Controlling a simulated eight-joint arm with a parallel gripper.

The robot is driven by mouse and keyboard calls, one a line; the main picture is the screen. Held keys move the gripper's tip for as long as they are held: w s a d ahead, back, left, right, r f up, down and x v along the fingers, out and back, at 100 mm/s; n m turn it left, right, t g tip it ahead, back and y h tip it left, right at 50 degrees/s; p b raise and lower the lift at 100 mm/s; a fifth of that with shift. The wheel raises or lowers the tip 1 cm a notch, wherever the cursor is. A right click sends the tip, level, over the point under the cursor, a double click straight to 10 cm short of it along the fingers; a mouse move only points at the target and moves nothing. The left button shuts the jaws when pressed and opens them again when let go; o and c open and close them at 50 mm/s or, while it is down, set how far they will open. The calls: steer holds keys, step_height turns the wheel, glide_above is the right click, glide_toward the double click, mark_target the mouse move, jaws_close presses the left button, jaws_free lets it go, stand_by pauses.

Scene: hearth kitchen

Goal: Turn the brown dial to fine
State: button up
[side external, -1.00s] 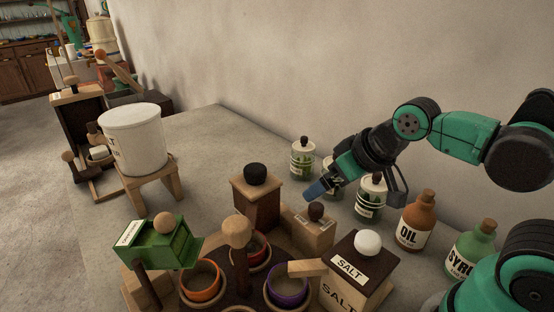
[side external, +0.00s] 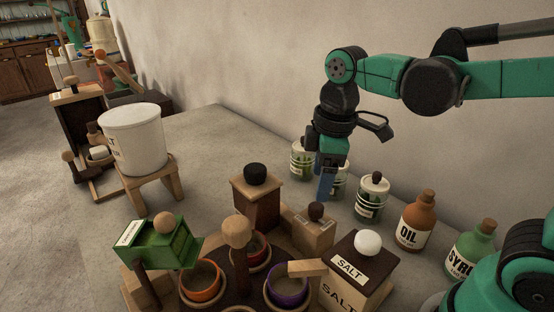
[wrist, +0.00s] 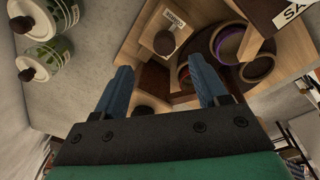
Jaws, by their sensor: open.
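The brown dial (side external: 316,210) is a small dark-brown knob on top of a light wooden box (side external: 312,234). A small label with print too small to read clearly is beside it. In the wrist view the dial (wrist: 165,42) lies beyond the fingertips, near the label (wrist: 175,20). My gripper (side external: 326,192) points down, above and slightly behind the box in the side view, apart from the dial. Its two blue fingers are spread with nothing between them in the wrist view (wrist: 161,75).
A black-knobbed dark box (side external: 256,200) stands left of the dial box and a salt box (side external: 358,268) in front right. Lidded jars (side external: 371,197) and an oil bottle (side external: 416,222) stand close behind. Colored bowls (side external: 200,282) crowd the front. Counter at left is clearer.

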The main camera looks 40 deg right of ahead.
mark_target(316, 205)
steer(key=shift+w+a+n+g, duration=0.2)
steer(key=shift+n+g, duration=0.4)
steer(key=shift+n, duration=0.4)
steer(key=shift+f, duration=0.3)
steer(key=shift+s+f, duration=0.1)
steer(key=shift+f, duration=2.35)
jaws_close()
